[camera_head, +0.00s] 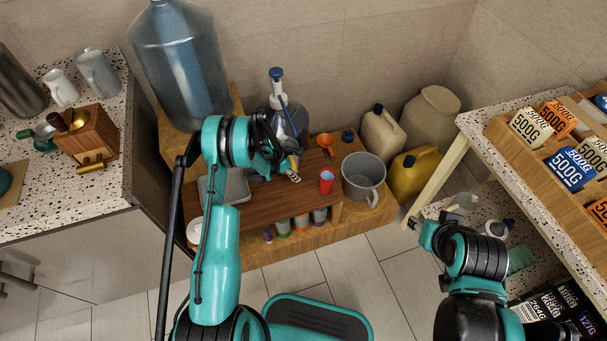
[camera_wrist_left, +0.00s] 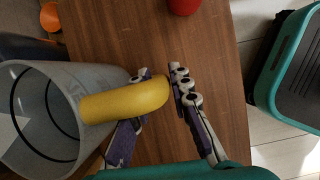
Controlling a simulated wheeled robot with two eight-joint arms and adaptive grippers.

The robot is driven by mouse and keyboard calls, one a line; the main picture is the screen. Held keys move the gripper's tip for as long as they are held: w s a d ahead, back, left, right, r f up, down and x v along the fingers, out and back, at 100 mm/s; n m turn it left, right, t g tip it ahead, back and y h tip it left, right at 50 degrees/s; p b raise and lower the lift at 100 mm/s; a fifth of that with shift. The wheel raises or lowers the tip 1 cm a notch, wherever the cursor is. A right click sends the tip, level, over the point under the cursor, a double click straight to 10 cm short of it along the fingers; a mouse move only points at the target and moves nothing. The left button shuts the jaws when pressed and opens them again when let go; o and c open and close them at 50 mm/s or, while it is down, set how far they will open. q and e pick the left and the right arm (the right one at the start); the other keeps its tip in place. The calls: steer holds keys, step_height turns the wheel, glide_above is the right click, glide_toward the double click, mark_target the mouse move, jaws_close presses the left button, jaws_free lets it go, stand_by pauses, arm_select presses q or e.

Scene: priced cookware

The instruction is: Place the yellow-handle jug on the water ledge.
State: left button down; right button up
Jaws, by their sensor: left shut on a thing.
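The yellow-handle jug (camera_wrist_left: 65,110) is a grey, open-mouthed vessel with a thick yellow handle (camera_wrist_left: 125,100). My left gripper (camera_wrist_left: 160,108) is shut on that handle, over a brown wooden top. In the head view my left gripper (camera_head: 290,172) is above the low wooden unit, and a bit of yellow shows at its fingers. There the jug is mostly hidden or hard to separate from the blue-topped sprayer behind. A large blue water bottle (camera_head: 180,65) stands on a raised wooden ledge (camera_head: 172,133) at the back left. My right gripper (camera_head: 438,214) looks open and empty, beside the right table.
The low unit (camera_head: 262,205) also holds a red cup (camera_head: 327,180), an orange funnel (camera_head: 325,142) and a grey pot (camera_head: 363,178). Jerrycans stand behind right. A speckled counter (camera_head: 110,170) is left, a priced-goods table right. A teal stool (camera_head: 318,320) stands in front.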

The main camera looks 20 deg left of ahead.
arm_select(q)
steer(key=shift+w+d+f+b, duration=0.25)
steer(key=shift+w+d+b, duration=0.25)
steer(key=shift+d, duration=0.35)
steer(key=shift+w+d+f+b, duration=0.25)
steer(key=shift+w+d+b, duration=0.2)
steer(key=shift+d, duration=0.35)
steer(key=shift+f, duration=0.15)
steer(key=c, duration=1.4)
jaws_free()
steer(key=shift+f, duration=0.1)
